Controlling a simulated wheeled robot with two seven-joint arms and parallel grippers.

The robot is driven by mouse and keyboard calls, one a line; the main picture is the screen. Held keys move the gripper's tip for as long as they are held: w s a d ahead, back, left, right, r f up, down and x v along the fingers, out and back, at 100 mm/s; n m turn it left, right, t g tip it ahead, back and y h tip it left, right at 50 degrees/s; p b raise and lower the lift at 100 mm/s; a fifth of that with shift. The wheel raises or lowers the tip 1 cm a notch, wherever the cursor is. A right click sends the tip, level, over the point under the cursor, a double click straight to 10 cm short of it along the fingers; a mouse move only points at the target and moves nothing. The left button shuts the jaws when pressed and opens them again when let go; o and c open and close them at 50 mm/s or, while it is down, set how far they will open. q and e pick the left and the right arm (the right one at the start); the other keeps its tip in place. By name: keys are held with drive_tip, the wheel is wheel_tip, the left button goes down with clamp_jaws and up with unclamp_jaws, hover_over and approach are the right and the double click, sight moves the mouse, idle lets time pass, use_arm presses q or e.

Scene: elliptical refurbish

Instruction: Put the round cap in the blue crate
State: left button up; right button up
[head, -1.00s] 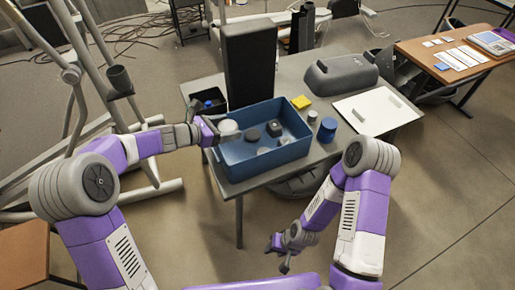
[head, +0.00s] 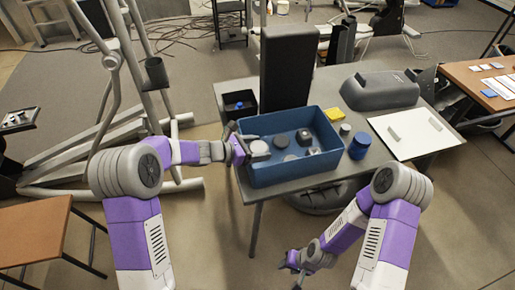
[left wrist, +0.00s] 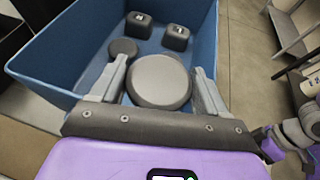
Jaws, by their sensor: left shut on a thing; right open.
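The round cap (head: 259,148) is light grey. My left gripper (head: 246,149) is shut on it at the left end of the blue crate (head: 297,174). In the left wrist view the cap (left wrist: 160,82) sits between the two fingers, with the crate (left wrist: 68,52) around and beyond it. The cap appears over the crate's inside near the left wall; its height above the floor of the crate is hard to tell. My right gripper (head: 296,264) is open and empty, low in front of the table.
Several dark and grey pieces lie inside the crate, including a dark disc (left wrist: 122,48). A tall black panel (head: 287,68) stands behind it. A blue cup (head: 359,146), yellow block (head: 344,115) and white board (head: 415,136) are to the right. A small black bin (head: 240,103) is behind left.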

use_arm(q)
drive_tip(key=shift+f, duration=0.15)
drive_tip(key=shift+f+b, duration=0.5)
drive_tip(key=shift+b, duration=0.05)
drive_tip(key=o, duration=1.6)
drive_tip(key=shift+c, duration=0.2)
